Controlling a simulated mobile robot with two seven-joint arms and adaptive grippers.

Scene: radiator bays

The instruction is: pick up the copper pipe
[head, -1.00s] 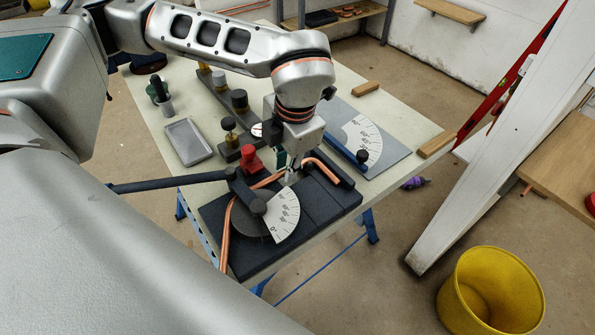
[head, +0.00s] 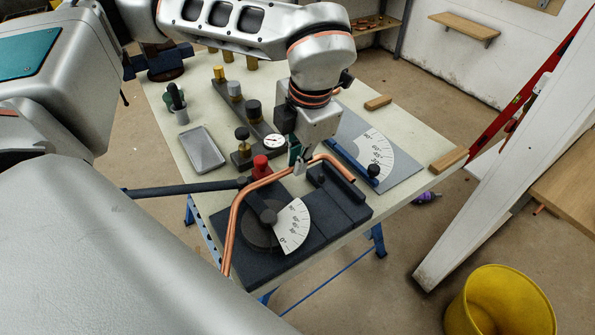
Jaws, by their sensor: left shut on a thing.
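The copper pipe (head: 234,224) is bent, with one leg running toward the front left and the other crossing to a short bend at the right. My left gripper (head: 300,166) is shut on the copper pipe along its right part. The pipe appears raised above the pipe bender (head: 262,233), a dark block with a round former, a white degree scale (head: 291,226) and a long dark lever (head: 188,190). The gripper's fingertips are small and partly hidden. My right gripper is not in view.
A red knob (head: 260,166) stands close behind the pipe. A grey tray (head: 202,148), a dark rail with several knobs (head: 250,118) and an angle plate (head: 399,166) share the table. Wooden blocks (head: 449,159) lie at the right edge. A yellow bucket (head: 501,310) stands on the floor.

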